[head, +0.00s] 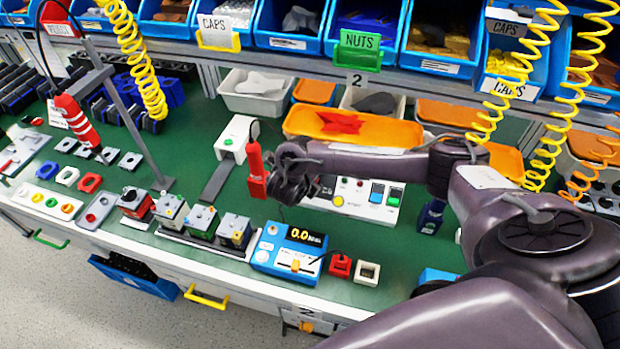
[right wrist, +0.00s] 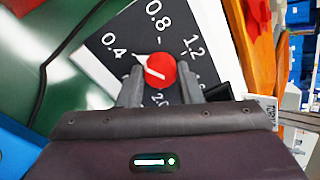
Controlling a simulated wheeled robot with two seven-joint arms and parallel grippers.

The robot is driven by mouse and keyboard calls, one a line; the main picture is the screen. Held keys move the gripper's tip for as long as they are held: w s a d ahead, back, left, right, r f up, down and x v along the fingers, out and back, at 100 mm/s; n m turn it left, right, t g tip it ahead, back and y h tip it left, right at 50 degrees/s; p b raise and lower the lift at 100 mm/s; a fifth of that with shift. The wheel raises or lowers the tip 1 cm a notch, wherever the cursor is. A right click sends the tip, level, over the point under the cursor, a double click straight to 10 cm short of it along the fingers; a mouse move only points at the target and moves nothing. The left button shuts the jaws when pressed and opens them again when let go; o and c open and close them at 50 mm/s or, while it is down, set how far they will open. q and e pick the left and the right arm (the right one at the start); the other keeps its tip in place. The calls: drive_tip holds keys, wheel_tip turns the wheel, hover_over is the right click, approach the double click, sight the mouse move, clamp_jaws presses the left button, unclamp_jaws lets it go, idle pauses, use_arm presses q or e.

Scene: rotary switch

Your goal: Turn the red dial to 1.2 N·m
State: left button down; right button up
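The red dial (right wrist: 161,70) shows in the right wrist view on a black scale plate (right wrist: 110,68) with white marks 0.4, 0.8, 1.2 and a partly covered 2.0. A white pointer (right wrist: 138,57) at the dial's upper left points near 0.4. My right gripper (right wrist: 160,80) has one finger on each side of the dial, with small gaps showing, so it looks open around it. I cannot tell whether either finger touches. In the head view my right gripper (head: 290,185) is above the green bench, and the dial is hidden behind it. My left gripper is out of view.
A white panel (head: 350,200) with coloured buttons stands right of my gripper. A blue meter reading 0.0 (head: 290,248) sits in front. Orange trays (head: 350,126) lie behind.

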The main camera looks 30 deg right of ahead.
drive_tip(key=shift+c, duration=0.9)
drive_tip(key=shift+m, duration=0.4)
drive_tip(key=m+p, duration=0.1)
drive_tip(key=m, duration=0.3)
drive_tip(key=shift+m+p, duration=0.3)
drive_tip(key=shift+p, duration=0.05)
drive_tip(key=m, duration=0.3)
drive_tip(key=m+p, duration=0.1)
drive_tip(key=m, duration=0.2)
drive_tip(key=shift+g+y, duration=0.3)
drive_tip(key=m, duration=0.6)
drive_tip(key=shift+w+m+y+p, duration=0.1)
drive_tip(key=shift+m+y+p, duration=0.2)
drive_tip(key=shift+p, duration=0.1)
drive_tip(key=m, duration=0.5)
drive_tip(key=shift+r, duration=0.1)
drive_tip(key=shift+m, duration=0.4)
